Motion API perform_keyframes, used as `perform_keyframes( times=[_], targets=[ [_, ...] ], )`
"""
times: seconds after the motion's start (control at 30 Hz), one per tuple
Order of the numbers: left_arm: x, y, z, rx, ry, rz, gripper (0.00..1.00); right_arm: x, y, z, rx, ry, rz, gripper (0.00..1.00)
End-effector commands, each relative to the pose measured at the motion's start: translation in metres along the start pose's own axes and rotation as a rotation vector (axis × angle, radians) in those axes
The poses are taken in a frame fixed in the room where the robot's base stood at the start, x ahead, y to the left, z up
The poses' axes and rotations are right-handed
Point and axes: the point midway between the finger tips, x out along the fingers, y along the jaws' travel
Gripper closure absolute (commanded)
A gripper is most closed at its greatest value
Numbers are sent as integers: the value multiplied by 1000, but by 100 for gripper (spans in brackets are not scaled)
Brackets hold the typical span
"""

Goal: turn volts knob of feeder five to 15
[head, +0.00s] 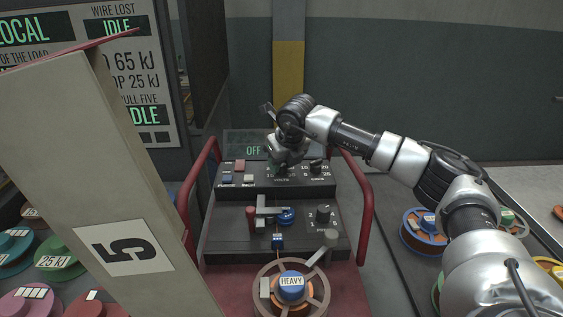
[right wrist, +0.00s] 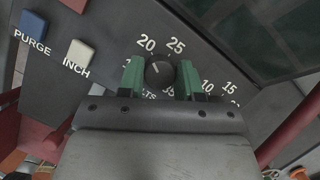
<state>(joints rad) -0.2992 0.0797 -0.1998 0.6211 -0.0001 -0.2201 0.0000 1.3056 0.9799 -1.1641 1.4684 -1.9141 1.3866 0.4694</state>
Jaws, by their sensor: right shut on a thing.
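The volts knob (right wrist: 159,71) is a round black dial on the sloped console (head: 230,187), in the upper middle of the right wrist view. The numbers 20 and 25 show above it, and part of the word VOLTS shows below. A pale mark on it seems to point up and left, but the exact reading is unclear. My right gripper (right wrist: 161,79) has its green fingertips shut on the knob, one on each side. In the head view my right gripper (head: 281,166) covers most of the knob. My left gripper is not in view.
A second knob (head: 318,165) sits close on the right. PURGE (right wrist: 34,29) and INCH (right wrist: 80,55) buttons lie left. Red rails (head: 365,195) flank the console. A tilted board marked 5 (head: 125,249) fills the left. A HEAVY spool (head: 291,286) is in front.

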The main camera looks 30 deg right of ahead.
Motion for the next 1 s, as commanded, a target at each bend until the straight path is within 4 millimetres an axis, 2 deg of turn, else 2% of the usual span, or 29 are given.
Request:
perform_keyframes(
  times=[0.37, 1.0],
  targets=[
    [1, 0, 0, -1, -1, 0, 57, 0, -1, 0, -123, -1, 53, 89],
    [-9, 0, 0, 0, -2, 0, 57, -1, -3, 2, -657, -2, 275, 89]
  ],
)
